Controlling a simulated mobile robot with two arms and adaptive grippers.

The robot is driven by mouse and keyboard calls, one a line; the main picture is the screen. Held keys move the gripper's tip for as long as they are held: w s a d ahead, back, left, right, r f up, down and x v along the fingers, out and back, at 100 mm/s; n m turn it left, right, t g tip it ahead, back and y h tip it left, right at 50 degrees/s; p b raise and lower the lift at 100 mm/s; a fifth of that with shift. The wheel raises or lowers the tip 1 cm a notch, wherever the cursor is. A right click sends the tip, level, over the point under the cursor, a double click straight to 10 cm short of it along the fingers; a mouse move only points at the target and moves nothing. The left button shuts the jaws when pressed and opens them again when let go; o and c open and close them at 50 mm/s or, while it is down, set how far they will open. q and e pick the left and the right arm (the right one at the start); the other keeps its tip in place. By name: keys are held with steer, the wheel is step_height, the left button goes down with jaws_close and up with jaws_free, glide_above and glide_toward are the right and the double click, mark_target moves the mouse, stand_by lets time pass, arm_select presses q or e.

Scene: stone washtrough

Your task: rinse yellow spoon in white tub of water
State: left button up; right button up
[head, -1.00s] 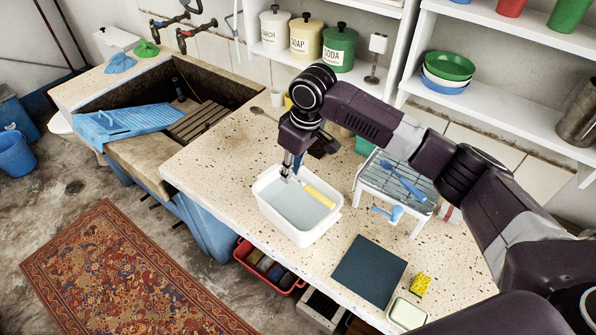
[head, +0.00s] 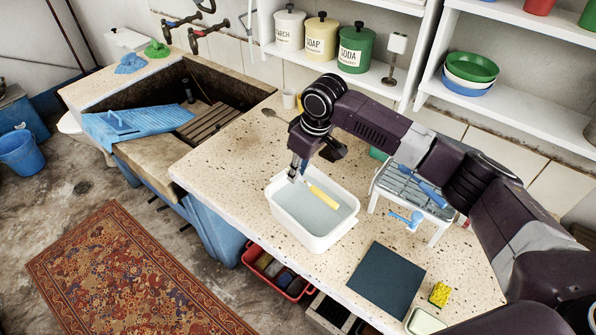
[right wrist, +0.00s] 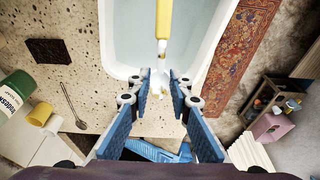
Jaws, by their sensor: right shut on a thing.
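The white tub (head: 329,238) of water stands on the speckled stone counter. My right gripper (head: 298,174) is at the tub's far left end and points down. It is shut on the yellow spoon (head: 323,197), by the pale part near one end. The spoon's yellow part (right wrist: 164,19) reaches out over the water inside the tub's outline. I cannot tell whether it touches the water. In the right wrist view my blue finger pads (right wrist: 160,88) are at the tub's rim, around the spoon's pale end. My left gripper is not in view.
A small grey rack (head: 436,209) with blue utensils stands right of the tub. A dark mat (head: 378,281) and a yellow sponge (head: 439,293) lie in front. The stone sink (head: 150,156) with a blue washboard (head: 135,123) is left. Counter between sink and tub is mostly clear.

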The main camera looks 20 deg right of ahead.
mark_target(300, 178)
steer(key=shift+f+b, duration=0.35)
steer(key=shift+f, duration=0.2)
steer(key=shift+f+b, duration=0.85)
steer(key=shift+b, duration=0.25)
steer(key=shift+f, duration=0.15)
steer(key=shift+s+f, duration=0.1)
steer(key=shift+f, duration=2.7)
step_height(300, 178, up, 10)
steer(key=p, duration=1.1)
steer(key=shift+r, duration=0.25)
